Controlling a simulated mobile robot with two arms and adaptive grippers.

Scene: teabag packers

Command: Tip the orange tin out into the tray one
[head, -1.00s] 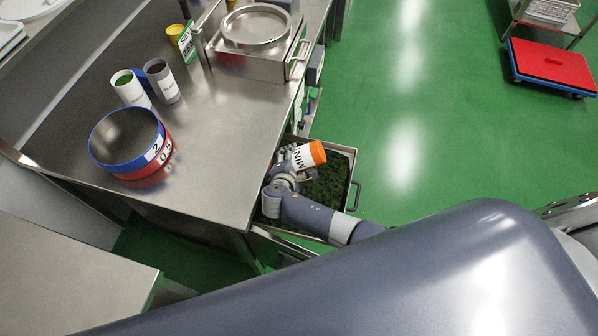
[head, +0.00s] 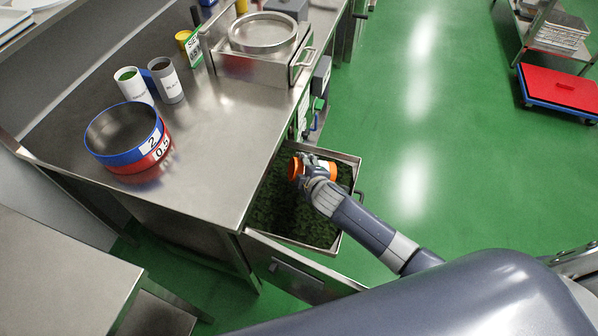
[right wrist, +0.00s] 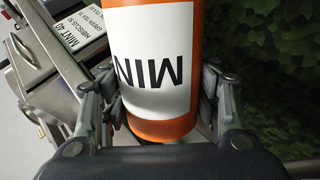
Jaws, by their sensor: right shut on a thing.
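The orange tin (head: 296,168) with a white label is held in my right gripper (head: 313,168) above the tray. In the head view it lies on its side, with one orange end toward the left. In the right wrist view the tin (right wrist: 160,124) stands between both fingers, its label reading "MIN" upside down. The tray (head: 338,243) at the table's right side holds a bed of dark green leaves, and no number shows on it. Whether anything is falling from the tin cannot be seen. My left gripper is not in view.
Blue and red sieve rings (head: 128,160) are stacked on the steel table (head: 215,150). Two white-labelled tins (head: 167,82) stand behind them. A scale with a round pan (head: 263,33) is at the back. Green floor right of the tray is clear up to a red-topped trolley (head: 560,88).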

